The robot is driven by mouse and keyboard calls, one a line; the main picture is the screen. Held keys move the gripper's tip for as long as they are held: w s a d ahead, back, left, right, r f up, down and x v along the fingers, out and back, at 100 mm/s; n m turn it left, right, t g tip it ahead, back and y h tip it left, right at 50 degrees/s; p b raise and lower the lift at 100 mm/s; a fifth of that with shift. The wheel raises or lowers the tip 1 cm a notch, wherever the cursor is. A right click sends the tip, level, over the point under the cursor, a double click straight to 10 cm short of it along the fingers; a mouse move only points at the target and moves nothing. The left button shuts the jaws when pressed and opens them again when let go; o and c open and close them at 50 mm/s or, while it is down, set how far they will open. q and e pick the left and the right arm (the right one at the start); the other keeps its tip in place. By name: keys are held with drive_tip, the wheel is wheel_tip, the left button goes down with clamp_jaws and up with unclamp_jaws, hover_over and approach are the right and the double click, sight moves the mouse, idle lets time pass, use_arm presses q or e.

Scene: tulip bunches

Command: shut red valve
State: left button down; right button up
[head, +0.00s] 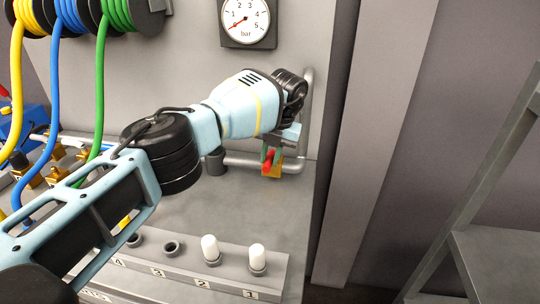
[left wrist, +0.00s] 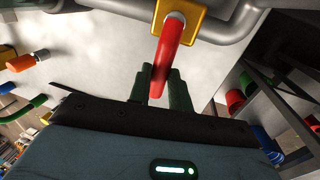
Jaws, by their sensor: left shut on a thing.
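The red valve has a red lever (head: 267,161) on a yellow body (head: 276,171), fixed to a grey pipe low on the panel. In the left wrist view the red lever (left wrist: 167,55) hangs from the yellow body (left wrist: 190,20) at the top. My left gripper (head: 274,156) is at the valve, its green fingers partly hidden by its own wrist in the head view. In the left wrist view the left gripper (left wrist: 163,88) has its two green fingers on either side of the lever's free end, shut on it. My right gripper is not in view.
A pressure gauge (head: 246,20) is above, its red needle near 0. Yellow, blue and green hoses hang at the left. A numbered rack (head: 180,272) with two white-topped pegs stands in front. A grey shelf frame (head: 480,215) is at the right.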

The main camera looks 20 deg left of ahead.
use_arm(q)
drive_tip(key=c, duration=1.3)
unclamp_jaws()
drive_tip(key=shift+w+r, duration=0.1)
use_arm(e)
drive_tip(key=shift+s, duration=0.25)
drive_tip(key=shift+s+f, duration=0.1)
use_arm(q)
wheel_tip(320, 180, up, 8)
drive_tip(key=d+b, duration=0.1)
drive_tip(key=shift+w+d+f, duration=0.15)
drive_tip(key=shift+d+f, duration=0.05)
drive_tip(key=shift+d, duration=0.1)
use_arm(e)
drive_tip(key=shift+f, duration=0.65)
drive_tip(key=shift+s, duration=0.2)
